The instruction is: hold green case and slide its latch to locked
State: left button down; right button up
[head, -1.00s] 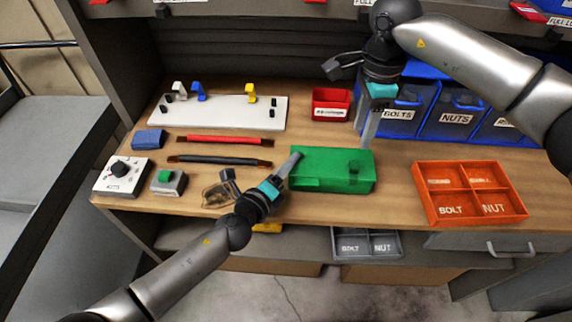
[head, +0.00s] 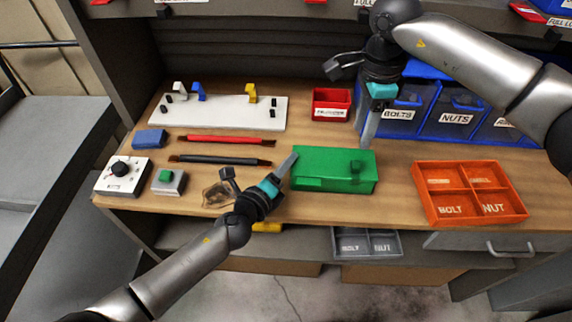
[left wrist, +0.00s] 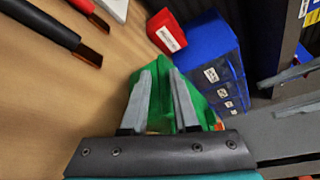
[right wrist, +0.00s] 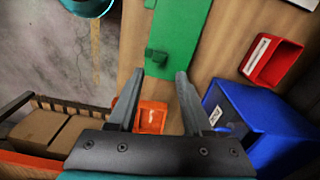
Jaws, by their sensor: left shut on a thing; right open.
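The green case (head: 334,169) lies flat on the wooden bench in the head view, with a small green latch knob (head: 356,165) near its right end. The knob also shows in the right wrist view (right wrist: 157,56). My left gripper (head: 288,168) is at the case's left end, shut on it; the left wrist view shows its fingers (left wrist: 166,95) on either side of a green part. My right gripper (head: 367,130) is above the case's back right edge, open and empty. In the right wrist view its fingers (right wrist: 158,100) point toward the case, apart from the knob.
An orange divided tray (head: 470,193) lies right of the case. A red bin (head: 331,104) and blue bins (head: 455,112) stand behind. A red bar (head: 225,140), a dark bar (head: 220,160) and a white fixture board (head: 225,112) lie to the left.

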jog(key=shift+d, duration=0.25)
jog(key=shift+c, duration=1.2)
jog(key=d+y, duration=0.1)
jog(key=d, duration=0.2)
jog(key=d+m+y, duration=0.1)
jog(key=d, duration=0.6)
jog(key=shift+r+m+y, duration=0.1)
jog(key=shift+m+y, duration=0.3)
grip_shut()
